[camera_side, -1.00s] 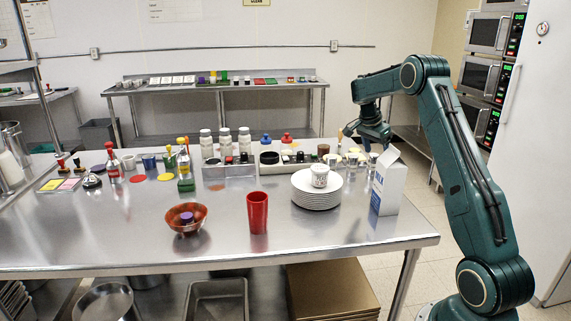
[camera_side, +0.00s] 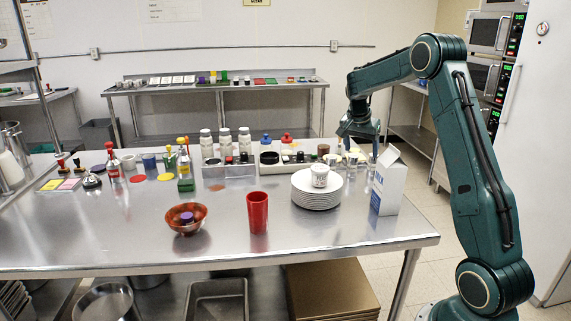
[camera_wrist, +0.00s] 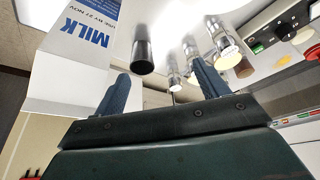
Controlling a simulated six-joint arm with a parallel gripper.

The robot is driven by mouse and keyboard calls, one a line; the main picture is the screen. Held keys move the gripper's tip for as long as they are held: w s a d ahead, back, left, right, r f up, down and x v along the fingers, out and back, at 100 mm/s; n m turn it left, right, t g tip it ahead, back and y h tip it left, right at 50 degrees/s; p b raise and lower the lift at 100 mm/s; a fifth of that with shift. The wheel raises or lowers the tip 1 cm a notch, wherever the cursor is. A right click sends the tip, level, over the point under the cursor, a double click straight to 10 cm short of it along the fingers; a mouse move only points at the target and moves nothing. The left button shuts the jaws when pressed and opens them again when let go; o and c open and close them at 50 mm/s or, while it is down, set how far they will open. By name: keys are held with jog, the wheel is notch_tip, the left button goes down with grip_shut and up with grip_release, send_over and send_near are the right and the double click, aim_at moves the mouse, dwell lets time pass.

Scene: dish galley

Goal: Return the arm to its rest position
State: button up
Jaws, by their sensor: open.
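My gripper (camera_side: 357,146) hangs above the right back part of the steel table, behind the plate stack and left of the milk carton. In the wrist view its two blue fingers (camera_wrist: 160,85) stand wide apart with nothing held between them. A dark round-ended cylinder (camera_wrist: 143,55) shows beyond the gap between the fingers; I cannot tell what it is. The white milk carton (camera_side: 389,184) stands upright at the table's right end. It also shows in the wrist view at the upper left (camera_wrist: 75,50). My fingertips are partly hard to make out in the side view.
A red tumbler (camera_side: 257,213) and a red bowl (camera_side: 186,222) stand in front. Several glasses and small items stand near my gripper. The table's (camera_side: 330,232) front is mostly clear.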

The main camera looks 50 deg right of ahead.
jog(key=s+a+r+n+t, duration=0.1)
jog(key=s+a+r+n, duration=0.2)
jog(key=a, duration=0.5)
jog(key=a+r+n+t+y, duration=0.1)
jog(key=a+r+n, duration=0.25)
jog(key=a, duration=0.35)
jog(key=s+a+r+n+t, duration=0.2)
jog(key=a+r, duration=0.2)
jog(key=a, duration=0.4)
jog(key=s+a+f+n+t+y, duration=0.1)
jog(key=s+a+f+n+y, duration=0.1)
jog(key=s+a+n, duration=0.7)
jog(key=shift+s+a+y, duration=0.7)
jog(key=shift+s+a, duration=2.45)
jog(key=shift+s, duration=0.75)
